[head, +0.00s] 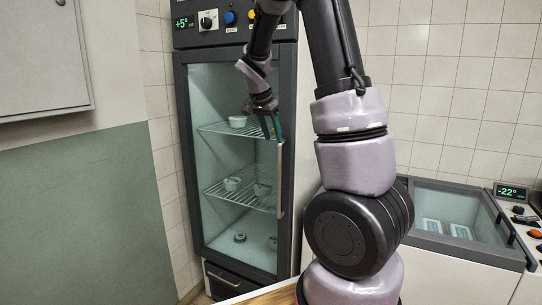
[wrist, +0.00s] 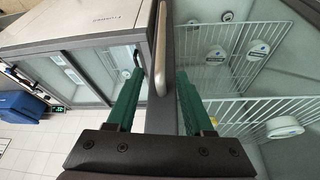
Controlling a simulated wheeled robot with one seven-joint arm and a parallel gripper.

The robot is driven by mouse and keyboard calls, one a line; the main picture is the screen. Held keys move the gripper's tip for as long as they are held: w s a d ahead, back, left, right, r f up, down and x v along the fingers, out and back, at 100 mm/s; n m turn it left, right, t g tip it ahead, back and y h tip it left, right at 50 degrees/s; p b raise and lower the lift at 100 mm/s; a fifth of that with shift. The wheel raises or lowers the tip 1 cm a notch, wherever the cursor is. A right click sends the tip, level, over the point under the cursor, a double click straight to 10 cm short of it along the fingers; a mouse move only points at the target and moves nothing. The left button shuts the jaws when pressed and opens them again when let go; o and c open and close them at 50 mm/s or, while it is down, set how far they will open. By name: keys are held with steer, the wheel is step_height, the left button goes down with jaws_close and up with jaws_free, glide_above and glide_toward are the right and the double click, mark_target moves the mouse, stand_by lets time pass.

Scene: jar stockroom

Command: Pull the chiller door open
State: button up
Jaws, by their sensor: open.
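The chiller door (head: 188,165) is a dark-framed glass door on a tall cabinet; it looks shut. Its pale upright bar handle (head: 280,182) runs along the right side of the frame. In the wrist view the handle (wrist: 160,50) appears as a light bar. My gripper (head: 270,126) has green fingers and is open, in front of the door near the handle's upper end. In the wrist view the handle's near end lies between the two fingers of my gripper (wrist: 160,75), with no clear contact on either side.
Behind the glass, small jars (head: 232,183) stand on wire shelves (head: 215,129). A control panel (head: 210,20) with knobs tops the chiller. A glass-topped chest freezer (head: 450,262) stands to the right. A wooden surface (head: 270,294) lies low in front. A wall cabinet (head: 40,55) hangs at left.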

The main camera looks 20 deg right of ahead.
mark_target(278, 153)
steer(key=x, duration=1)
steer(key=shift+w+d+f, duration=0.1)
steer(key=shift+f, duration=0.25)
jaws_close()
stand_by(1.0)
